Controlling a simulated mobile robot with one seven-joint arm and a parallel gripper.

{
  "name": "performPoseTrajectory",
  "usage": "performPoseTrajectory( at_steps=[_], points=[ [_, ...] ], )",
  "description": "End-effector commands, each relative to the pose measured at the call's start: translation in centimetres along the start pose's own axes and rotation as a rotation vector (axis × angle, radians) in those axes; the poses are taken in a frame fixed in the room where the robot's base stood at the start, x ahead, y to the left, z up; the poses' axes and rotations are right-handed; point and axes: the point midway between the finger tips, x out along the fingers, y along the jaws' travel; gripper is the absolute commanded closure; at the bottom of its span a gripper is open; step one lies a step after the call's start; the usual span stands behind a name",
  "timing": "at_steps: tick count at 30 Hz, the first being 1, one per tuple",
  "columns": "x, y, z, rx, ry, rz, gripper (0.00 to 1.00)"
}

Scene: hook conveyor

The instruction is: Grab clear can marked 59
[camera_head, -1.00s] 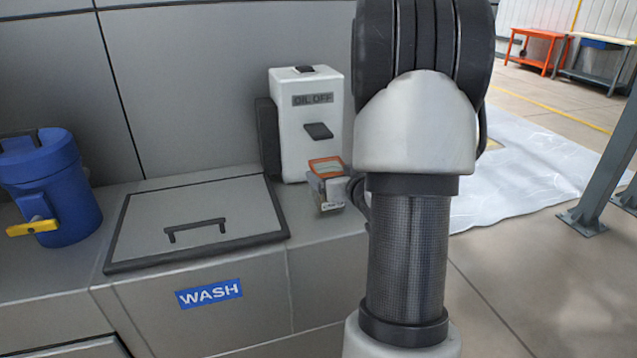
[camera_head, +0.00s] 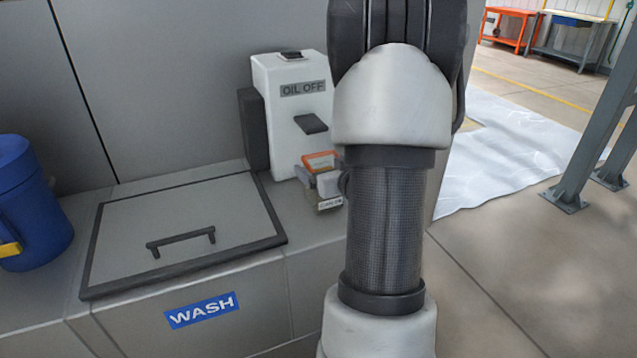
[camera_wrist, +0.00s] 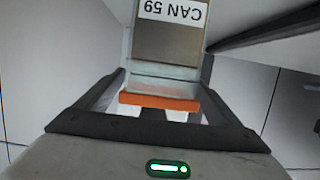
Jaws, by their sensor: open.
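The clear can marked 59 (camera_wrist: 170,45) fills the upper middle of the wrist view. Its white label reads "CAN 59" upside down, and an orange rim is at its near end. My gripper (camera_wrist: 160,92) is open, with dark fingers on either side of the can's orange-rimmed end. I cannot tell whether they touch it. In the head view the can's orange rim (camera_head: 318,160) shows beside the white "OIL OFF" box, left of my arm. The can is partly covered there, and my arm hides most of the gripper.
The white "OIL OFF" box (camera_head: 292,140) stands behind the can. The hatch with a handle (camera_head: 180,240) lies to the left, above the "WASH" label (camera_head: 200,310). A blue container (camera_head: 35,215) stands at far left. Open floor lies to the right.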

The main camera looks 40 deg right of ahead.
Motion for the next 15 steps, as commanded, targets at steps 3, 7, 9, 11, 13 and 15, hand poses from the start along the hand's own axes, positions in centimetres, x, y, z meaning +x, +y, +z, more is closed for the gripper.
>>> performPoseTrajectory(
  at_steps=[3,7,9,11,13,15],
  points=[
    [0.0,0.01,-0.02,0.0,0.0,0.0,0.16],
    [0.0,0.0,-0.03,0.0,0.0,0.0,0.38],
    [0.01,0.0,-0.03,0.0,0.0,0.001,0.5],
    [0.01,0.0,-0.03,0.0,0.0,0.001,0.6],
    [0.01,0.0,-0.04,0.0,0.0,0.001,0.72],
    [0.01,0.01,-0.04,0.0,0.0,0.001,0.83]
  ],
)
